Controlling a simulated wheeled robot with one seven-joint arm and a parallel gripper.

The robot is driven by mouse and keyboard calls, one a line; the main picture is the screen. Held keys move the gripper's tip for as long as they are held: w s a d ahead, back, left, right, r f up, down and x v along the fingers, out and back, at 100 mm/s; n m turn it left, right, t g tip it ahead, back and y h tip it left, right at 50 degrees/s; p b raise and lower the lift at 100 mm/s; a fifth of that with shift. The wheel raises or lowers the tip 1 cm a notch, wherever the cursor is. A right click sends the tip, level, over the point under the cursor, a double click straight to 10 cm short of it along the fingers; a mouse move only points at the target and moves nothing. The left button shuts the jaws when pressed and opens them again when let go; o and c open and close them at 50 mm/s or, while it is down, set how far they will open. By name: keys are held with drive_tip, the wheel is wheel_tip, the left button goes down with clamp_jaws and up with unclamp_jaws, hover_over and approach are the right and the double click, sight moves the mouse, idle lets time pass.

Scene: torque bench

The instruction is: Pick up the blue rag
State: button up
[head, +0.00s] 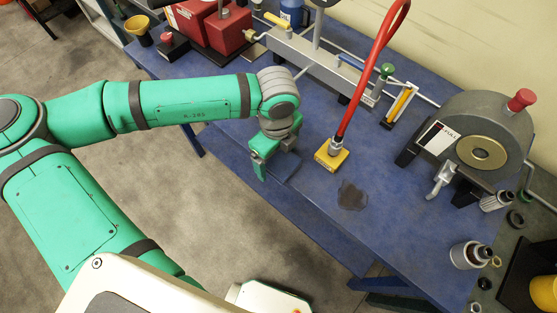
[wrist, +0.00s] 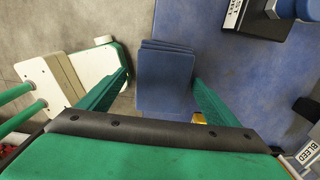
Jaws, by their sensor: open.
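The blue rag (wrist: 165,84) is a folded, layered cloth at the edge of the blue bench. In the wrist view it lies between the two green fingers of my gripper (wrist: 160,92), which are spread apart. In the head view the rag (head: 283,168) shows just right of and below my gripper (head: 268,163), partly hidden by it. The fingers point down at the rag. I see a gap between the left finger and the cloth; the right finger is close to its right side, and I cannot tell whether it touches.
The blue bench (head: 310,205) has a dark stain (head: 352,196) right of the rag. A yellow block (head: 331,155) with a red hose (head: 368,75) stands nearby. A grey round machine (head: 485,130) is at the right. Red boxes (head: 205,22) stand at the back left.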

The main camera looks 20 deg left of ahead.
drive_tip(key=c, duration=1.1)
drive_tip(key=shift+w, duration=0.15)
drive_tip(key=shift+c, duration=0.2)
